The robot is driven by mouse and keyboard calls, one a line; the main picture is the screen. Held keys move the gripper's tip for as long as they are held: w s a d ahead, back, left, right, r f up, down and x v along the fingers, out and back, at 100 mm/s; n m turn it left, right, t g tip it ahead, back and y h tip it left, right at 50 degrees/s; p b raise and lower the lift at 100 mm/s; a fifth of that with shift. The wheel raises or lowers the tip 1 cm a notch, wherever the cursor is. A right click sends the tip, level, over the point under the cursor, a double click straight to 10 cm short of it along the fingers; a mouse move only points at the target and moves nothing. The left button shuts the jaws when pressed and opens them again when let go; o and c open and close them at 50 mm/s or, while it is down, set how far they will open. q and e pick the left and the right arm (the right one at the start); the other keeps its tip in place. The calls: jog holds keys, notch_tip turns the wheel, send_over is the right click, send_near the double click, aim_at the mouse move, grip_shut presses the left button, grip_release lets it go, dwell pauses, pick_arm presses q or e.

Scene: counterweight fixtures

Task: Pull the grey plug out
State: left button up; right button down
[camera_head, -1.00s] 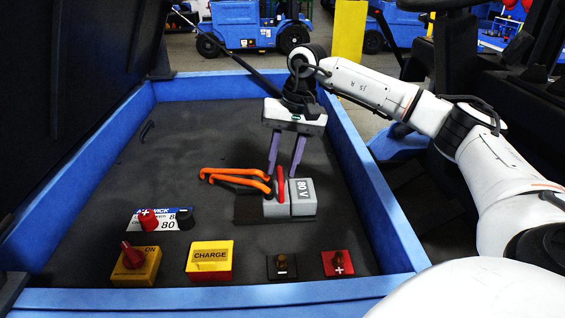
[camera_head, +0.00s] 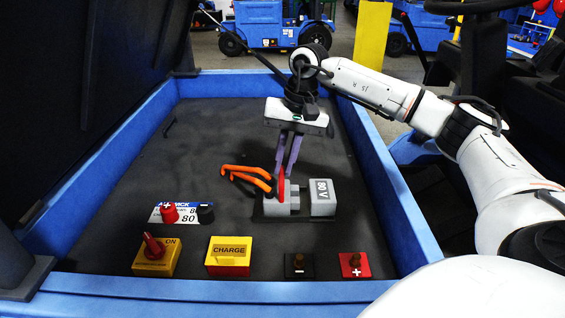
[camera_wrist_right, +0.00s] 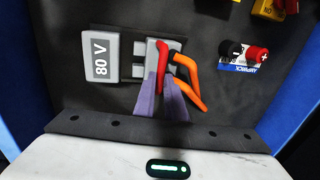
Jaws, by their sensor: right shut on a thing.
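The grey plug (camera_head: 283,206) has a red upright handle (camera_head: 281,184) and orange cables (camera_head: 246,172). It stands apart from the grey 80 V block (camera_head: 321,197), with a small gap between. In the right wrist view, the plug (camera_wrist_right: 153,56) has two short grey prongs pointing at the 80 V block (camera_wrist_right: 102,56), clear of it. My right gripper (camera_head: 282,174) comes down from above, its purple fingers shut on the red handle. The fingertips also show around the handle in the wrist view (camera_wrist_right: 160,78). My left gripper is not in view.
A yellow ON switch (camera_head: 156,257), a yellow-red CHARGE box (camera_head: 228,256), and black (camera_head: 299,265) and red (camera_head: 354,265) terminals line the near side. A label plate (camera_head: 186,216) lies left. Blue walls (camera_head: 393,205) enclose the dark floor, which is clear at the back.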

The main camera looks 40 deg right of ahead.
jog(key=c, duration=1.8)
grip_release()
jog(key=r, duration=0.3)
jog(key=s+d+r, duration=0.1)
jog(key=r, duration=0.6)
jog(key=shift+s+d+r, duration=0.1)
jog(key=shift+s+d, duration=0.15)
jog(key=shift+d, duration=0.05)
